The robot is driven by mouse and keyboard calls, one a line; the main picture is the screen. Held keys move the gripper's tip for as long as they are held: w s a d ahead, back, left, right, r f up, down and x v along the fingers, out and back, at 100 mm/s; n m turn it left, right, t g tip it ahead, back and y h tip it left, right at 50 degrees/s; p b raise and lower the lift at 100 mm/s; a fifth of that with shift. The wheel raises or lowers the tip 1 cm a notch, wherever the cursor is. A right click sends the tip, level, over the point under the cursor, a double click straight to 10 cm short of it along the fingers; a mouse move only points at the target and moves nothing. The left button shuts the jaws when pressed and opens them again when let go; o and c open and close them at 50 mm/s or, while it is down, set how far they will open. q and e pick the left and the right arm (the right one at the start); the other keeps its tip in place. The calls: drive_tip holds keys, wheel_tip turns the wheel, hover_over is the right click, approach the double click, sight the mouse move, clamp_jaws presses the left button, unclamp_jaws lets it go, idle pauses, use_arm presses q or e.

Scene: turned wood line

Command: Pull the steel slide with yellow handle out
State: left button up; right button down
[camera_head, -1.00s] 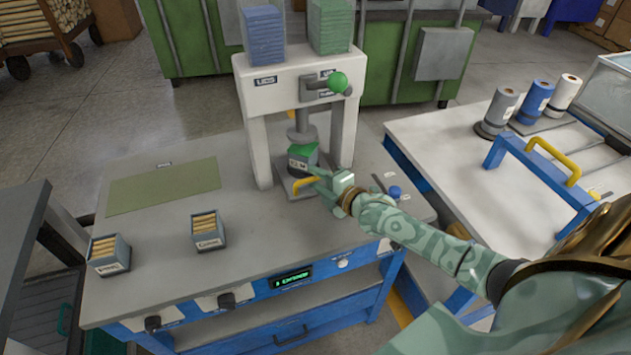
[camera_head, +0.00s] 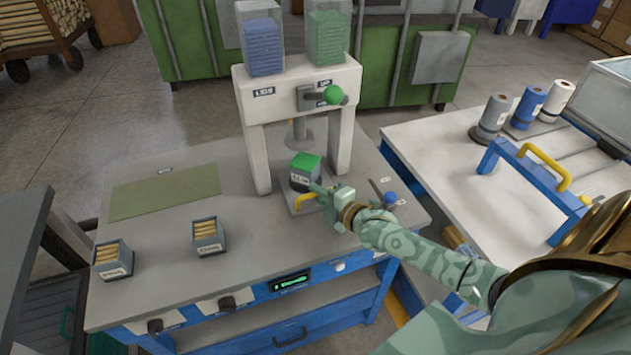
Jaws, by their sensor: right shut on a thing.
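The steel slide (camera_head: 293,209) sticks out at the front of the white press (camera_head: 255,140) on the grey bench. Its yellow handle (camera_head: 304,202) is at its front end. A box with a green lid (camera_head: 305,166) stands on the slide, in front of the press column. My right gripper (camera_head: 318,194) is at the handle, shut on it; its fingers partly hide the handle's right end. My left gripper is not in view.
Two small boxes of wooden pieces (camera_head: 113,261) (camera_head: 208,238) stand on the bench left of the press. A green mat (camera_head: 165,190) lies behind them. A green-knobbed lever (camera_head: 333,95) is on the press front. A white table (camera_head: 430,135) with rolls stands at right.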

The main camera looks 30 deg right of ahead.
drive_tip(key=s+a+p, duration=0.1)
drive_tip(key=s+p, duration=0.1)
drive_tip(key=s, duration=0.1)
drive_tip(key=s+p, duration=0.1)
drive_tip(key=s, duration=0.3)
drive_tip(key=s+a+p, duration=0.1)
drive_tip(key=s+p, duration=0.1)
drive_tip(key=s, duration=0.2)
drive_tip(key=shift+a+p, duration=0.3)
drive_tip(key=shift+a, duration=0.05)
drive_tip(key=shift+s+a, duration=0.1)
drive_tip(key=shift+s, duration=0.4)
drive_tip(key=shift+f, duration=0.1)
drive_tip(key=shift+s+f, duration=0.1)
drive_tip(key=c, duration=1.5)
unclamp_jaws()
drive_tip(key=shift+o, duration=0.2)
drive_tip(key=shift+s, duration=0.15)
